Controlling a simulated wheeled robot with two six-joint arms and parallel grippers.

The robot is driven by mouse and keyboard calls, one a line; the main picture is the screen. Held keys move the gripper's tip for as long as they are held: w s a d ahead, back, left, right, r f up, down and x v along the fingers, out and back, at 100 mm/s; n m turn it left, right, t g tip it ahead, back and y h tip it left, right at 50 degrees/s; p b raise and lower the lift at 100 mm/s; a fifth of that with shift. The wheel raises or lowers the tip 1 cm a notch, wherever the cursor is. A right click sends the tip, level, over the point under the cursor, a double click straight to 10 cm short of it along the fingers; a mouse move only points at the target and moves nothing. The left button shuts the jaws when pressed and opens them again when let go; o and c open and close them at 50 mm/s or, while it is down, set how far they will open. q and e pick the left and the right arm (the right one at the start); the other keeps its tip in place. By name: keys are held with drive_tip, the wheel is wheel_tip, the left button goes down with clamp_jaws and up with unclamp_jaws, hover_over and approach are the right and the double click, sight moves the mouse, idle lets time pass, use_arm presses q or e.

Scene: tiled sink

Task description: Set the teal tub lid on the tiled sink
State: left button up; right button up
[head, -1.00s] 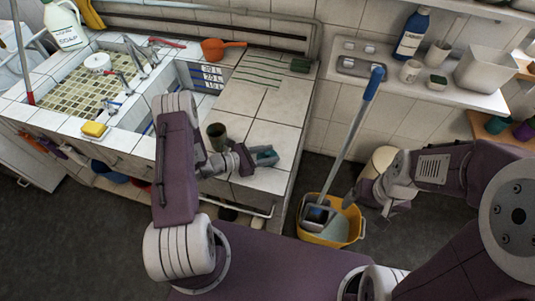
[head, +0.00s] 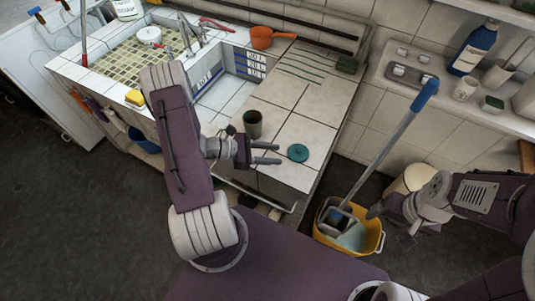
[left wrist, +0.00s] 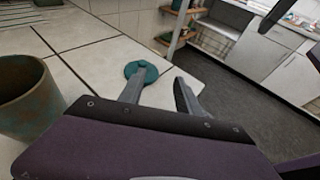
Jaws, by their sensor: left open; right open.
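The teal tub lid (head: 298,153) lies flat on the white tiled counter of the sink (head: 300,110), near its right front edge. It has a small raised knob on top. It also shows in the left wrist view (left wrist: 142,70), just beyond the fingertips. My left gripper (head: 279,154) is open and empty, just left of the lid and apart from it; its two fingers also show in the left wrist view (left wrist: 160,85). My right gripper (head: 392,221) is open beside the yellow bucket, away from the counter, its fingers partly unclear.
A dark cup (head: 253,124) stands on the counter behind my left gripper. An orange dipper (head: 272,38) and a green sponge (head: 347,64) lie farther back. A yellow bucket (head: 370,235) with a mop stands on the floor right of the counter. The tiles around the lid are clear.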

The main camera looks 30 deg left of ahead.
use_arm(q)
drive_tip(key=s+d+r+m+g+y, duration=0.2)
drive_tip(key=s+d+m+g, duration=0.4)
drive_tip(key=s+m+g, duration=0.25)
drive_tip(key=s+a+r+m+t+y, duration=0.1)
drive_tip(key=a+r+m+t+y, duration=0.1)
drive_tip(key=r+m+y, duration=0.3)
drive_tip(key=a+m+y, duration=0.1)
drive_tip(key=m+y, duration=0.3)
drive_tip(key=m, duration=0.6)
drive_tip(key=shift+a+r+y, duration=0.2)
drive_tip(key=shift+a+y, duration=0.15)
drive_tip(key=shift+y, duration=0.05)
drive_tip(key=shift+m, duration=0.25)
